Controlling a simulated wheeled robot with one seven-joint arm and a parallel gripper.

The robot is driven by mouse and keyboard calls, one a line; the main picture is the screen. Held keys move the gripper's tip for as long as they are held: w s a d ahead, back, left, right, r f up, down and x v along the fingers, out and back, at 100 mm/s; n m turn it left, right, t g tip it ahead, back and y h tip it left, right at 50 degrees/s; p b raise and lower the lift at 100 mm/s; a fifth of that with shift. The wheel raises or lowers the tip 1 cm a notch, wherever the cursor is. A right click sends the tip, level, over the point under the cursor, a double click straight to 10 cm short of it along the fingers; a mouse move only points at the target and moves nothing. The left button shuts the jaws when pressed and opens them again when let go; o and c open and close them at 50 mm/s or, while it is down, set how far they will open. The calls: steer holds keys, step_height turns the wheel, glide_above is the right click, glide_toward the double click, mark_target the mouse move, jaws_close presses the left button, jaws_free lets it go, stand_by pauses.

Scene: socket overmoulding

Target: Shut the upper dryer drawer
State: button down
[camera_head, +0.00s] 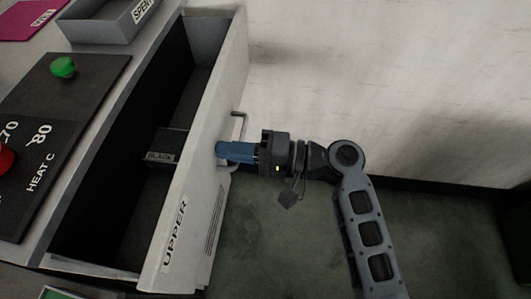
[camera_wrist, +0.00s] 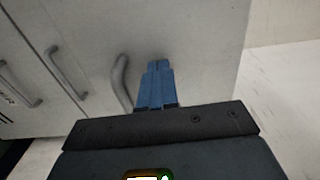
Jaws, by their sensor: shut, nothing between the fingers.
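The upper dryer drawer (camera_head: 205,130) is pulled well out, and its front panel carries the label UPPER. A dark box labelled BLACK (camera_head: 166,147) sits inside it. My gripper (camera_head: 220,150) has blue fingers that are shut and empty, with the tips at the outer face of the drawer front beside its handle (camera_head: 240,126). In the wrist view the gripper (camera_wrist: 158,64) points at the pale drawer front (camera_wrist: 205,45), just right of the curved handle (camera_wrist: 121,82). I cannot tell whether the tips touch the panel.
The dryer top holds a dark control panel (camera_head: 90,85) with a green button (camera_head: 63,67) and a red knob (camera_head: 4,158). A grey SPENT tray (camera_head: 100,25) stands at the back. Other handles (camera_wrist: 66,72) show at left in the wrist view. Green floor (camera_head: 285,245) is open at right, before a pale wall.

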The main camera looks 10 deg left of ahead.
mark_target(167, 153)
steer(key=a+b, duration=0.2)
steer(key=a, duration=0.5)
steer(key=a+b, duration=0.2)
steer(key=a, duration=0.4)
steer(key=shift+w+a+f, duration=0.15)
steer(key=shift+w+a, duration=0.05)
steer(key=shift+a, duration=0.5)
steer(key=shift+a+r, duration=0.15)
steer(key=shift+r, duration=0.05)
steer(key=shift+a+r, duration=0.1)
